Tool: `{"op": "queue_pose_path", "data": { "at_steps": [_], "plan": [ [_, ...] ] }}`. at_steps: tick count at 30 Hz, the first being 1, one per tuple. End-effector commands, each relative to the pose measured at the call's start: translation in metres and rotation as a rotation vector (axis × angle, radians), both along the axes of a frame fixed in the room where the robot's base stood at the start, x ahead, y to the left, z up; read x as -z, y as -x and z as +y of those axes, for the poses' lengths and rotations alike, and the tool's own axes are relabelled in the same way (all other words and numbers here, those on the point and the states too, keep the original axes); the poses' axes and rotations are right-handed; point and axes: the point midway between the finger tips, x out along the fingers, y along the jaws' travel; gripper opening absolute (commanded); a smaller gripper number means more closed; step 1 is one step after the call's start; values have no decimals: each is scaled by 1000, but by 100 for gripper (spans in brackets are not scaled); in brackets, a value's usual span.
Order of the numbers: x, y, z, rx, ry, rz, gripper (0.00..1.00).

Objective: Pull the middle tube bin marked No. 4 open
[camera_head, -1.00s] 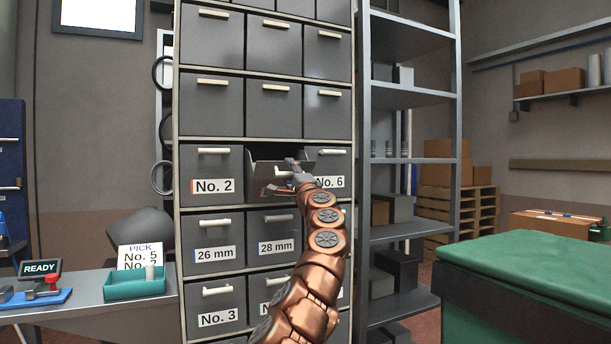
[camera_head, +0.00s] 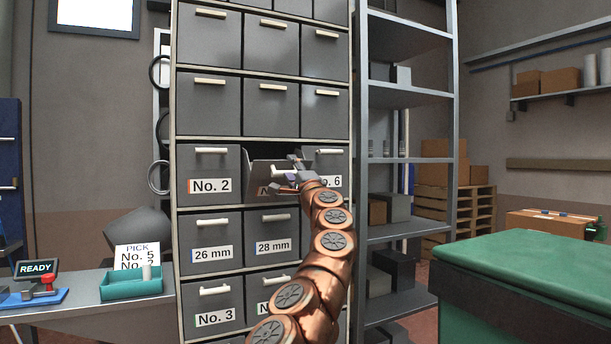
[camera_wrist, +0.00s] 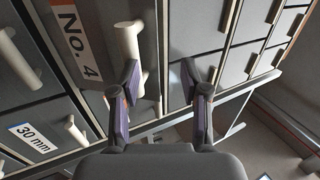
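The middle bin marked No. 4 is between No. 2 and No. 6 in the cabinet. In the head view its grey front (camera_head: 262,172) stands out from its neighbours, top edge lowered and tilted; my gripper and arm cover much of its label. In the wrist view its No. 4 label (camera_wrist: 80,42) and pale handle (camera_wrist: 128,42) are clear. My gripper (camera_wrist: 163,88) is open, its two dark fingers well apart. The handle lies on the left finger's side, its end close to that finger; I cannot tell whether they touch. My gripper (camera_head: 298,168) also shows at the bin's right side.
The bins No. 2 (camera_head: 208,172) and No. 6 (camera_head: 327,163) flank it; the 28 mm bin (camera_head: 270,232) is below. A metal shelf rack (camera_head: 405,95) stands right of the cabinet. A green-topped bench (camera_head: 530,270) is at the right, a table with a teal tray (camera_head: 132,285) at the left.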

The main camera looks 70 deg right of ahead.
Motion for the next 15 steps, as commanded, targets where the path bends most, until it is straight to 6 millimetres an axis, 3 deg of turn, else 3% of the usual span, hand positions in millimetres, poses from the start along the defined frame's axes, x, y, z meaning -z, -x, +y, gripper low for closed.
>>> {"op": "queue_pose_path", "data": {
  "at_steps": [9, 15],
  "plan": [
    [9, 7, 2, -2, -18, 0, 45],
    [-3, 8, 13, -4, 7, 2, 45]
  ]
}}
